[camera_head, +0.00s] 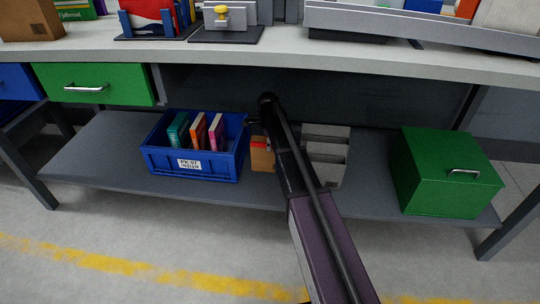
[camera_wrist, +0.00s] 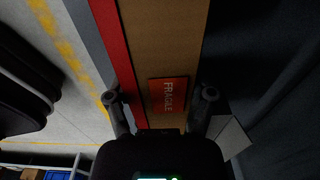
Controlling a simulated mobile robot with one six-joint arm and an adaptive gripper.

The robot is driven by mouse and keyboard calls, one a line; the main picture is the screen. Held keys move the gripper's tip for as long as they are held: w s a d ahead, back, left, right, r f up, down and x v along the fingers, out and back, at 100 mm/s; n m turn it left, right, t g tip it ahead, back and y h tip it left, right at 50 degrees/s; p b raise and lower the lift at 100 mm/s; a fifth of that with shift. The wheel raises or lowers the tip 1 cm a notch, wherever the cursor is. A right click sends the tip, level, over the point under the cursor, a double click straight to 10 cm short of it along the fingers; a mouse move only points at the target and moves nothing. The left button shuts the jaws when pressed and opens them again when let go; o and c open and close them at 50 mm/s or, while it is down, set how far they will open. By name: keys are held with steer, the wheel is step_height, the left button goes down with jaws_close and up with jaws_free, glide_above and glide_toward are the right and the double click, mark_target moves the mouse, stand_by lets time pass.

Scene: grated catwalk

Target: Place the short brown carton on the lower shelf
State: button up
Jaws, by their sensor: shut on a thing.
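The short brown carton (camera_head: 261,161) shows in the head view over the lower shelf (camera_head: 105,160), between a blue bin and a grey divided holder. My arm hides part of it. In the wrist view the carton (camera_wrist: 172,45) is close up, with a red band along one side and a red FRAGILE label. My gripper (camera_wrist: 159,95) is shut on it, one finger at each side. In the head view the gripper is mostly hidden by my arm. I cannot tell whether the carton's base touches the shelf.
The blue bin (camera_head: 190,165) with several books stands close left of the carton. The grey holder (camera_head: 327,152) is close right, and a green box (camera_head: 445,185) is at the right end. The worktop (camera_head: 270,52) is above. Bare shelf shows at the left.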

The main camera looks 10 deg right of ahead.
steer(key=shift+f, duration=0.1)
stand_by(0.3)
steer(key=shift+f+b, duration=1.85)
steer(key=shift+f, duration=0.2)
steer(key=o, duration=1.3)
steer(key=r+p, duration=1.2)
steer(key=shift+a+r, duration=0.2)
